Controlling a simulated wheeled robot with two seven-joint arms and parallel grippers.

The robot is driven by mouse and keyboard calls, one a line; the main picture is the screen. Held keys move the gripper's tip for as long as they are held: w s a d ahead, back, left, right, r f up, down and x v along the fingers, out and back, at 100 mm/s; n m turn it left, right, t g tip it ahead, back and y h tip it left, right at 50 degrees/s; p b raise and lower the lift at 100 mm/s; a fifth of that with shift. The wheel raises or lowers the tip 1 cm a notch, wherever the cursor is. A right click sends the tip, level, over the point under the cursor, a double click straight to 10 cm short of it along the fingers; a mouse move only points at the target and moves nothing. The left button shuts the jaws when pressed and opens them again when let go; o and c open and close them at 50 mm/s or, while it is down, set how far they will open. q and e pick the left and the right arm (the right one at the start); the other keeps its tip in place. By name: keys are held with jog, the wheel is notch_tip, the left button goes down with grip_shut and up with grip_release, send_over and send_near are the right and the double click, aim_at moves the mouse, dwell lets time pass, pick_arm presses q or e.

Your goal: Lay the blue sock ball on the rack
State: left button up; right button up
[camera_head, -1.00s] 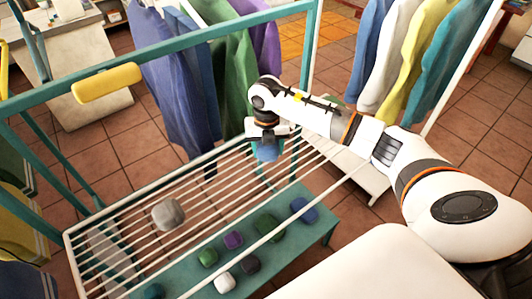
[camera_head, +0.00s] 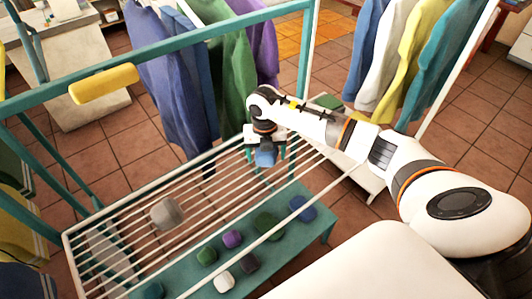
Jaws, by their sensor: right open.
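The blue sock ball (camera_head: 266,157) sits at the right part of the white-barred rack (camera_head: 175,180), directly below my right gripper. My right gripper (camera_head: 266,148) points down, with its fingers spread apart on either side of the ball. The ball appears to lie on the bars; its top is partly hidden by the gripper. My left gripper is not in view.
A grey ball (camera_head: 167,213) lies on the left part of the rack. A teal shelf (camera_head: 315,232) below holds several coloured balls, including another blue one (camera_head: 302,208). A teal rail with a yellow roll (camera_head: 104,84) and hanging garments (camera_head: 170,80) stand behind.

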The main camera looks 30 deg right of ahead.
notch_tip(320, 180, up, 12)
jog(key=b, duration=0.2)
jog(key=shift+a+r, duration=0.15)
dwell(0.5)
